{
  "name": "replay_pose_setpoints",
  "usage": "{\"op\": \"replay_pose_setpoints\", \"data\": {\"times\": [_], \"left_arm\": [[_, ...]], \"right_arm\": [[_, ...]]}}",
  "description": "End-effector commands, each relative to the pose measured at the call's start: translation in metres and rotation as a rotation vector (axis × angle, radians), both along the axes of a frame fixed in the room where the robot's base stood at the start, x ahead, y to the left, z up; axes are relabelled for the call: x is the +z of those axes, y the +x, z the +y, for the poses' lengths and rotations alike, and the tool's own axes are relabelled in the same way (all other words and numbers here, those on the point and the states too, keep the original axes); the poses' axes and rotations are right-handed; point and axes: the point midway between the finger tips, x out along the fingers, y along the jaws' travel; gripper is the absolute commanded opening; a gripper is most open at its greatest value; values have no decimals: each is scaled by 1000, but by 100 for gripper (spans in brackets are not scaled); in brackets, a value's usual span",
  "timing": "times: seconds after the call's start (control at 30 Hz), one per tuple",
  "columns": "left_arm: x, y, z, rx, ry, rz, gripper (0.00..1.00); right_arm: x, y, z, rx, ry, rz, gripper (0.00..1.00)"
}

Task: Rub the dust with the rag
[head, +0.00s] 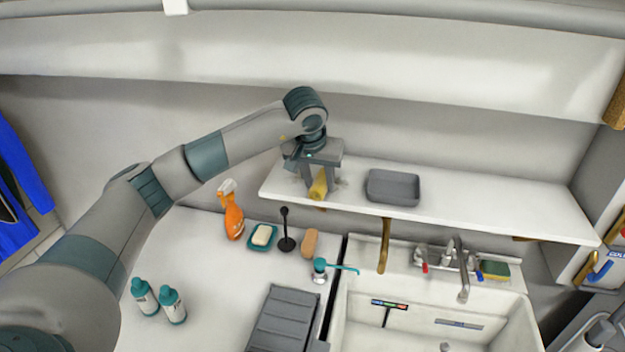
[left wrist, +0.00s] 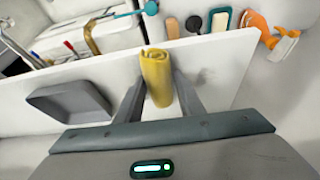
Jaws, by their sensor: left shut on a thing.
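My left gripper (head: 318,182) is over the left end of the white shelf (head: 480,207), fingers pointing down. It is shut on a rolled yellow rag (head: 319,187). The left wrist view shows the rag (left wrist: 157,78) upright between the two fingers (left wrist: 160,90), close to the shelf's front edge. I cannot tell whether the rag touches the shelf. A faint grey smudge of dust (left wrist: 206,76) lies on the shelf beside the rag. In the head view the dust (head: 343,184) shows just right of the gripper. My right gripper is out of view.
A grey tray (head: 393,187) sits on the shelf right of the gripper. Below are an orange spray bottle (head: 233,215), a soap dish (head: 262,237), a brown brush (head: 310,242), two bottles (head: 158,302) and a sink (head: 430,318) with a faucet. The shelf's right half is clear.

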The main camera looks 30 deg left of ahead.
Motion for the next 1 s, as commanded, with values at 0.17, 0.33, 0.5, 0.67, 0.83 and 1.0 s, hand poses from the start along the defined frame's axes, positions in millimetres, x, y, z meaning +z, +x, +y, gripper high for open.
{"op": "replay_pose_setpoints", "data": {"times": [0.17,0.33,0.5,0.67,0.83,1.0], "left_arm": [[-1,0,-1,-1,0,3,13],[-1,0,-1,-1,0,2,13],[-1,1,-6,0,-1,1,13],[0,4,-18,-2,0,1,13],[1,7,-29,0,-1,-1,13],[2,8,-35,0,0,0,13]], "right_arm": [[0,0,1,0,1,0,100],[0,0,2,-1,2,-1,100],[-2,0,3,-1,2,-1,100],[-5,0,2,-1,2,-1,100],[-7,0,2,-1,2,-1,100],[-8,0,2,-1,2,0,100]]}}
